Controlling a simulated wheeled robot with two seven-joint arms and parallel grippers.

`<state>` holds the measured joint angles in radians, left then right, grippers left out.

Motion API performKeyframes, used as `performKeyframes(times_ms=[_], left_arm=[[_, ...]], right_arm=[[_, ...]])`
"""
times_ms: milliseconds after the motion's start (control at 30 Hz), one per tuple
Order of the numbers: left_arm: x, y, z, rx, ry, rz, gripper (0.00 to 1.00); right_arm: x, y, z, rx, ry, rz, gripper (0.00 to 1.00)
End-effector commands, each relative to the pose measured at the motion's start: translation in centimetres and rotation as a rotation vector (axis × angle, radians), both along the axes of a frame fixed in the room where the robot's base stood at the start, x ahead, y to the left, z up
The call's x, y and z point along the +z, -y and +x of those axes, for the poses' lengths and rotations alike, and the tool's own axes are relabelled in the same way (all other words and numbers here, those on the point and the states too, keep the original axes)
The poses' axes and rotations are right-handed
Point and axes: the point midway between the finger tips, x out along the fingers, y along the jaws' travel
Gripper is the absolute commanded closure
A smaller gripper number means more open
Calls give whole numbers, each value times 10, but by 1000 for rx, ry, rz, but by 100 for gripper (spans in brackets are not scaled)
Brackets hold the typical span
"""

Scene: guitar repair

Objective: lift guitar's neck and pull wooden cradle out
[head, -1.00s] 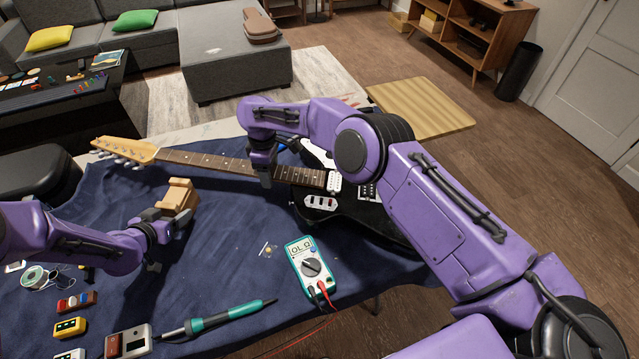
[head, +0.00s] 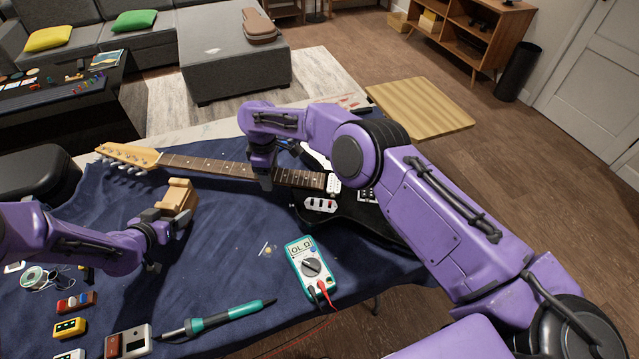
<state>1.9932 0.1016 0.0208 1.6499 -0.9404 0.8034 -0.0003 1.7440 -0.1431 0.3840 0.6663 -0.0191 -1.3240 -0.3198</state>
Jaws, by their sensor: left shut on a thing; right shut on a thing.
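The guitar has a black body (head: 345,226) and a long neck (head: 215,165) that runs left to a light wooden headstock (head: 128,155) with several tuners. My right gripper (head: 265,180) is shut on the neck near the body; its fingers partly hide the fretboard there. The wooden cradle (head: 178,197) is a small light brown block on the blue cloth, in front of the neck and apart from it in the picture. My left gripper (head: 160,222) is shut on the cradle's near left side. My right arm hides part of the guitar body.
A teal multimeter (head: 310,265) with red leads and a soldering iron (head: 220,318) lie on the blue cloth (head: 225,250). Small boxes and a solder spool (head: 34,277) sit at the lower left. A black case (head: 38,185) is at the left.

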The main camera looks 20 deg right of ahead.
Motion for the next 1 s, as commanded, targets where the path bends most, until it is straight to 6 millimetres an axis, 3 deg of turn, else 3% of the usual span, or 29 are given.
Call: performKeyframes(times_ms=[1000], left_arm=[[1,0,1,0,2,-1,64]], right_arm=[[-8,2,2,-2,6,-1,95]])
